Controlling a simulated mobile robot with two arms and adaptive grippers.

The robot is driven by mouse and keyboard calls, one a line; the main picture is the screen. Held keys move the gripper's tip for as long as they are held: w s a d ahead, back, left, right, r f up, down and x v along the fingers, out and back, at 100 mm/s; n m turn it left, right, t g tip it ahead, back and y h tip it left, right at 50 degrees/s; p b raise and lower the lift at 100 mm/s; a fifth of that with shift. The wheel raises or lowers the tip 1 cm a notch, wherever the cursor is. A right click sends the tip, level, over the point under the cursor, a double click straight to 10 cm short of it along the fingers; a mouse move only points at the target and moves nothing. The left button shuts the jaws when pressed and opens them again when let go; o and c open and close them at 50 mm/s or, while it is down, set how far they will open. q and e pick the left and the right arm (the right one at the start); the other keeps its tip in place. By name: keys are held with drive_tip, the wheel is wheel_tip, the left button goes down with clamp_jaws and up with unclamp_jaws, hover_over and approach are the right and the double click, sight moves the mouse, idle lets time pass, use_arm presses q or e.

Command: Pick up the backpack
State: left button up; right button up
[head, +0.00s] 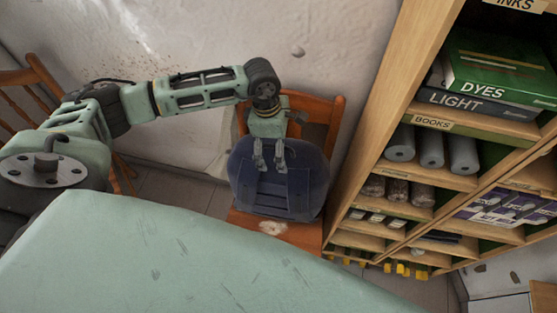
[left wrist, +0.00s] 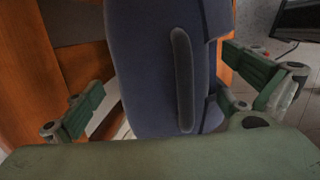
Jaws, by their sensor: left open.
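A dark blue backpack (head: 300,187) stands on the seat of an orange-brown wooden chair (head: 290,236), against its backrest. My left gripper (head: 270,168) is in front of the upper part of the backpack in the head view, fingers pointing down. In the left wrist view the backpack (left wrist: 150,60) fills the middle, with a long dark strip down it. The fingers of my left gripper (left wrist: 172,112) are spread, one on each side of it. I cannot tell whether they touch it. My right gripper is not in view.
A tall wooden shelf (head: 372,130) with boxes, rolls and books stands close to the right of the chair. A wall (head: 200,35) is behind. Another wooden chair (head: 22,82) stands at the far left. In the left wrist view a dark screen (left wrist: 298,18) shows at upper right.

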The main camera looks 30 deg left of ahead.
use_arm(q)
drive_tip(key=shift+d+f, duration=0.1)
drive_tip(key=shift+f, duration=0.6)
drive_tip(key=shift+c, duration=0.5)
drive_tip(key=c, duration=1.7)
drive_tip(key=shift+w+r, duration=0.1)
drive_tip(key=shift+w, duration=0.1)
drive_tip(key=shift+c, duration=0.5)
